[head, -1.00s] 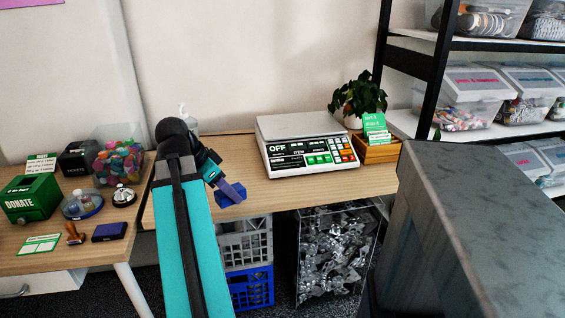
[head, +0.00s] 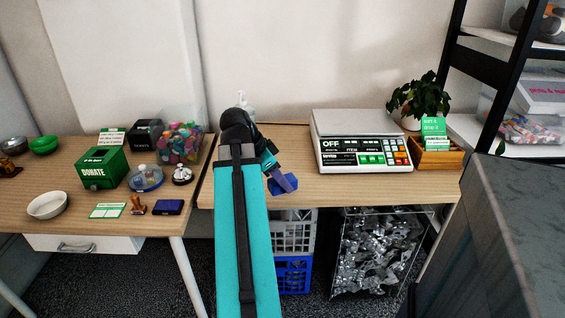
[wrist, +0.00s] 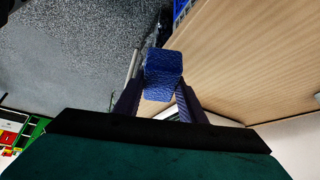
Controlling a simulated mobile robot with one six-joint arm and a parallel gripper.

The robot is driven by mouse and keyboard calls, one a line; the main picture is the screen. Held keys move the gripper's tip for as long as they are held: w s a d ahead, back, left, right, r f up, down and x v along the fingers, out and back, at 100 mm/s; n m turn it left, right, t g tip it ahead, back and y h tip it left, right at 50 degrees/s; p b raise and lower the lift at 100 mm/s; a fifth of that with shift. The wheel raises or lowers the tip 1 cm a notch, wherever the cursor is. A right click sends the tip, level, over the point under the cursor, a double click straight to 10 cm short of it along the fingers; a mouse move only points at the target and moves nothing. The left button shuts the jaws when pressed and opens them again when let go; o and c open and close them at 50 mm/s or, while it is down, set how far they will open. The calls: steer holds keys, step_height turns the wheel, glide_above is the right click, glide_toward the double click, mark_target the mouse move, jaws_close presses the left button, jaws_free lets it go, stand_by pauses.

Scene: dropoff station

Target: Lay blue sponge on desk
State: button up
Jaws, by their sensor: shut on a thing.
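The blue sponge (head: 290,187) is at the end of my arm in the head view, by the front edge of the right-hand desk (head: 300,140). In the wrist view the sponge (wrist: 163,75) sits between the two fingers of my gripper (wrist: 160,98), which is shut on it. Desk wood (wrist: 240,60) fills the right of the wrist view, with grey floor on the left. I cannot tell whether the sponge touches the desk. My arm hides part of the desk's left side.
A scale (head: 362,143) and a potted plant (head: 415,97) stand on the desk's right half. A pump bottle (head: 246,102) is partly hidden behind my arm. The left desk (head: 70,180) holds a green donate box (head: 103,168) and a jar (head: 181,142). Crates (head: 293,275) sit below. Bare wood lies left of the scale.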

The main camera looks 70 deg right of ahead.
steer(key=shift+w+d+r+p, duration=0.15)
steer(key=shift+d+p, duration=0.45)
steer(key=shift+p, duration=2.75)
steer(key=p, duration=0.4)
steer(key=shift+w+d, duration=0.1)
steer(key=shift+d, duration=0.05)
steer(key=p, duration=0.4)
steer(key=shift+f, duration=0.2)
steer(key=shift+w+d+f, duration=0.1)
steer(key=shift+w+d, duration=0.05)
steer(key=shift+d, duration=0.2)
steer(key=shift+w+d+f+p, duration=0.2)
steer(key=shift+w+d+p, duration=0.4)
steer(key=shift+d, duration=1.4)
steer(key=shift+w+d+f+p, duration=0.3)
steer(key=shift+w+d, duration=0.45)
steer(key=shift+d, duration=1.2)
steer(key=shift+w+d+f+p, duration=0.15)
steer(key=shift+w+d+p, duration=0.45)
steer(key=shift+d, duration=1.4)
steer(key=shift+w, duration=0.1)
steer(key=shift+f+p, duration=0.35)
steer(key=shift+f, duration=1.4)
steer(key=shift+f, duration=0.15)
